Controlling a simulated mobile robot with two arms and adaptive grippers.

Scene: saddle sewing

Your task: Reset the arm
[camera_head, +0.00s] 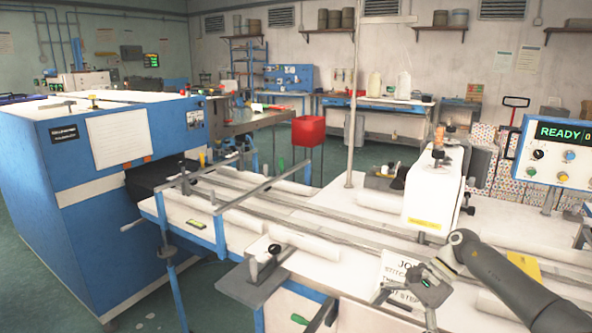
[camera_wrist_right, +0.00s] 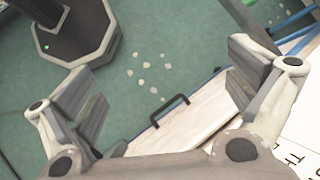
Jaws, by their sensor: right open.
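My right arm (camera_head: 510,280) comes in from the lower right in the head view. Its gripper (camera_head: 418,290) is above the front of the white sewing table (camera_head: 350,318), over the printed job sheet (camera_head: 394,268), which it partly covers. In the right wrist view the two fingers of the right gripper (camera_wrist_right: 168,88) stand wide apart with nothing between them. Past them are the table's front edge, a dark handle (camera_wrist_right: 168,110) and the green floor (camera_wrist_right: 150,50). My left gripper is in neither view.
A white sewing machine head (camera_head: 432,195) stands behind the gripper. A control box reading READY (camera_head: 560,152) is at the right. Pale rolls (camera_head: 305,243) and rails lie along the table. A large blue and white machine (camera_head: 90,200) stands at the left.

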